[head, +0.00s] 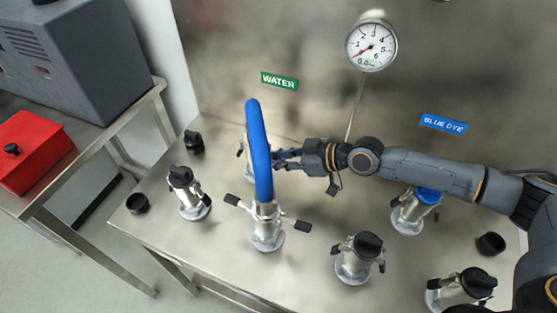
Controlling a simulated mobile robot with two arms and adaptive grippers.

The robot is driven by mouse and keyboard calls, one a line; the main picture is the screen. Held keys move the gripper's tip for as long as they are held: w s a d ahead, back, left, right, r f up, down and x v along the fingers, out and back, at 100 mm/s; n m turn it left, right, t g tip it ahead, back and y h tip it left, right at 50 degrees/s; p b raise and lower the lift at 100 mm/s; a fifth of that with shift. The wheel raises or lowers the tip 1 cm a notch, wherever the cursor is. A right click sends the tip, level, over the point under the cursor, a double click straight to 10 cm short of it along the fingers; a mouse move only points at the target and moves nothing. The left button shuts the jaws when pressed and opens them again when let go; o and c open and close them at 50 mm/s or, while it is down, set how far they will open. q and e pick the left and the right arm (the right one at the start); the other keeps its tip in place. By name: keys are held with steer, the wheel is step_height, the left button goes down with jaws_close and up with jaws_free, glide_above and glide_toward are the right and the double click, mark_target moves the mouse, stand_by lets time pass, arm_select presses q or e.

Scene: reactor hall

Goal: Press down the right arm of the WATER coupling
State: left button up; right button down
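A green WATER label (279,81) is on the steel back panel. Below it, a blue hose (257,145) arches between a rear fitting (241,147) and a front metal coupling (267,232). The rear fitting is mostly hidden by the hose. The front coupling has two black-tipped arms spread out: the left arm (235,201) points up-left and the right arm (297,225) points right and slightly down. My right gripper (280,160) is just right of the hose, above and behind the front coupling. Its fingertips are small and partly against the hose; contact is unclear. My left gripper is out of view.
Capped fittings stand at left (188,192), front (358,258) and right front (462,288). A blue-topped fitting (415,210) is below the BLUE DYE label (444,124), under my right arm. A pressure gauge (371,46) is on the panel. Loose black caps (137,203) lie on the bench.

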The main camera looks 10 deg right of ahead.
steer(key=c, duration=1.2)
jaws_free()
steer(key=v, duration=1.2)
